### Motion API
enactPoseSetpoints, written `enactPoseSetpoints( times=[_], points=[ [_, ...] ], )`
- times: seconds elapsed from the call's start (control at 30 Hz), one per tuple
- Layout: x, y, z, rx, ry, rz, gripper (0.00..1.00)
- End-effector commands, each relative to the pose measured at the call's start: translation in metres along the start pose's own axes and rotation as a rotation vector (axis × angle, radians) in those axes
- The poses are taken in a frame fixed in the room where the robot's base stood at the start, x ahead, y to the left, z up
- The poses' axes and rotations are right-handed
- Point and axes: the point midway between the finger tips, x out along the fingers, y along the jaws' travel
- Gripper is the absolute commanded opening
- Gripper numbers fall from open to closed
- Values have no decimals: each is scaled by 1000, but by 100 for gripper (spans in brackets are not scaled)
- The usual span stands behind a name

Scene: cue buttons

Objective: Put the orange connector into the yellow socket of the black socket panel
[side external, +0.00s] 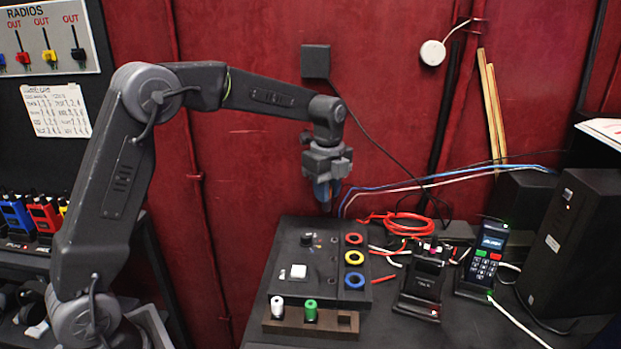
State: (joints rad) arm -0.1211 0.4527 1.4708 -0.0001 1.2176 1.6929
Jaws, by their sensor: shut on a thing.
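My gripper (326,196) points down above the back part of the black socket panel (322,284), clear of it and a little left of the socket column. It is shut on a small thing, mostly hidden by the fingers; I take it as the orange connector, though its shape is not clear. The yellow socket (347,258) is a ring in the middle of the column at the panel's right side. The red socket (347,239) is behind it and the blue socket (347,281) in front. The yellow socket looks empty.
A brown rack (325,327) before the panel holds a white connector (277,307) and a green connector (311,310); its right slot looks empty. A white square button (298,271) and a dark knob (306,240) are on the panel. Handheld devices (485,255) and cables stand right.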

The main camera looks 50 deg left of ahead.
Motion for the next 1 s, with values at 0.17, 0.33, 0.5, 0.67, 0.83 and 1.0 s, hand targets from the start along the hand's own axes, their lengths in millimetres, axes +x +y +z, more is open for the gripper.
enactPoseSetpoints(
  times=[0.17,0.33,0.5,0.67,0.83,1.0],
  points=[
    [13,-1,-61,7,0,2,0],
    [20,2,-91,2,0,1,0],
    [28,2,-97,-2,0,2,0],
    [40,2,-96,-2,0,2,0],
    [52,2,-96,-2,0,2,0],
    [58,2,-96,-2,0,2,0]
  ],
)
